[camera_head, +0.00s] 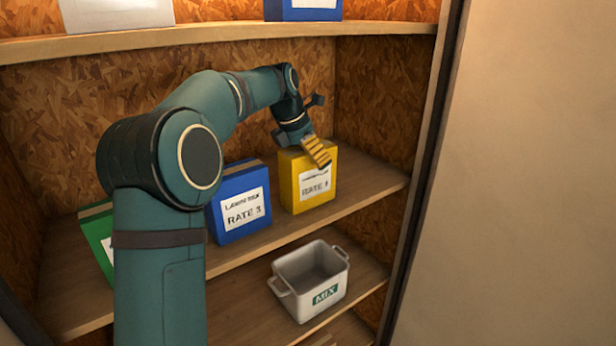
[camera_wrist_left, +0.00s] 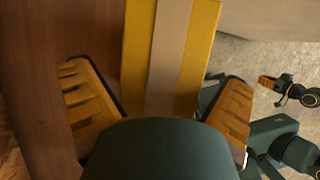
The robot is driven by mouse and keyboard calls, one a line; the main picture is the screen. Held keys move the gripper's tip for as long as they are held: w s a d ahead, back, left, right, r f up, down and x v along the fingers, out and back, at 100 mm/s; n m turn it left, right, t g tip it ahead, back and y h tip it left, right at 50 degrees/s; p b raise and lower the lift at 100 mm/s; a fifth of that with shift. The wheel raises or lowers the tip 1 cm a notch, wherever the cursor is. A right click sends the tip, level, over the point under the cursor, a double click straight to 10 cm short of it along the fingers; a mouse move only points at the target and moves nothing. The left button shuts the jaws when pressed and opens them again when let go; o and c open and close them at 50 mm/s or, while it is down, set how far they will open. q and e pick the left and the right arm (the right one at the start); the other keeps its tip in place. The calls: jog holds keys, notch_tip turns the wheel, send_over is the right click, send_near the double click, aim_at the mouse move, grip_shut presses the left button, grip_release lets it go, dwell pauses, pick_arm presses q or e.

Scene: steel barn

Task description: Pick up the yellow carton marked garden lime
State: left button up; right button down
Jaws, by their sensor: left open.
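The yellow carton (camera_head: 308,193) stands upright on the middle shelf. Its white label reads "RATE" with an unclear number, and the line above is too small to read. My left gripper (camera_head: 318,152) is at the carton's top, with one ribbed orange finger in front of its upper front. In the left wrist view the carton (camera_wrist_left: 190,60), with a pale tape strip, lies between the two spread fingers of my left gripper (camera_wrist_left: 158,80). Whether they touch it I cannot tell. What looks like my right gripper (camera_wrist_left: 288,92) shows small at the right there; its opening is unclear.
A blue carton (camera_head: 238,205) marked "RATE 3" stands just left of the yellow one. A green carton (camera_head: 98,235) is partly behind my arm. A grey bin (camera_head: 310,280) marked "MIX" sits on the shelf below. The upper shelf (camera_head: 200,35) runs above my arm.

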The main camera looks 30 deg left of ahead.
pick_arm(q)
jog(key=shift+f, duration=0.2)
dwell(0.4)
jog(key=c, duration=1.3)
